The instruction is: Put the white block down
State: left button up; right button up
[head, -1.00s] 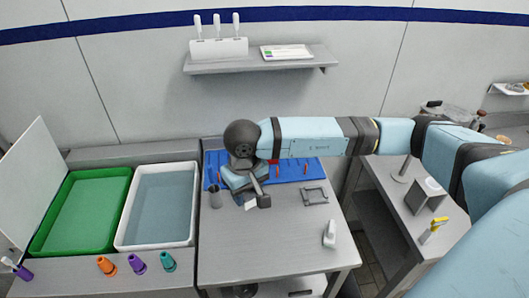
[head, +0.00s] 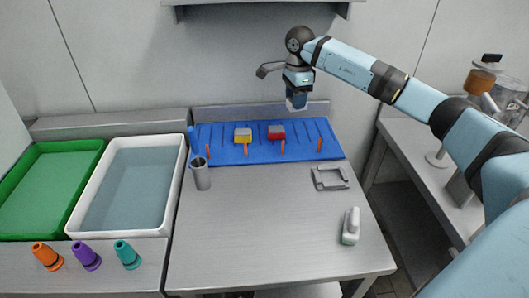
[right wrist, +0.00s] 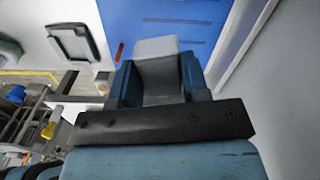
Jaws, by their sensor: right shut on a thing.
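My right gripper (head: 297,97) is shut on the white block (head: 297,103), in the air above the back right part of the blue board (head: 220,155). In the right wrist view the block (right wrist: 158,72) sits between the two blue fingers (right wrist: 160,80), with the board (right wrist: 190,20) beyond it. A yellow block with a grey top (head: 243,136) and a red block with a grey top (head: 276,132) are on the board. My left gripper is not in view.
Orange pegs (head: 320,145) stand along the board's front. A grey cup (head: 201,175), grey frame (head: 330,177) and white bottle-like item (head: 351,226) are on the table (head: 265,235). Green (head: 45,190) and white (head: 78,212) trays lie left. The table's middle is clear.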

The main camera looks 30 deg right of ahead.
aim_at(300, 133)
jog(key=d+f+m, duration=0.1)
jog(key=f, duration=0.2)
jog(key=d+f+b, duration=0.1)
jog(key=f, duration=0.3)
jog(key=d+f+m, duration=0.1)
jog(key=f, duration=0.3)
jog(key=shift+w+d+m+b, duration=0.25)
jog(key=shift+w+m+b, duration=0.05)
jog(key=shift+b, duration=0.1)
jog(key=shift+f, duration=0.2)
jog(key=o, duration=1)
jog(key=shift+c, duration=0.2)
notch_tip(300, 133, up, 12)
jog(key=shift+r+p, duration=0.25)
jog(key=shift+p, duration=0.1)
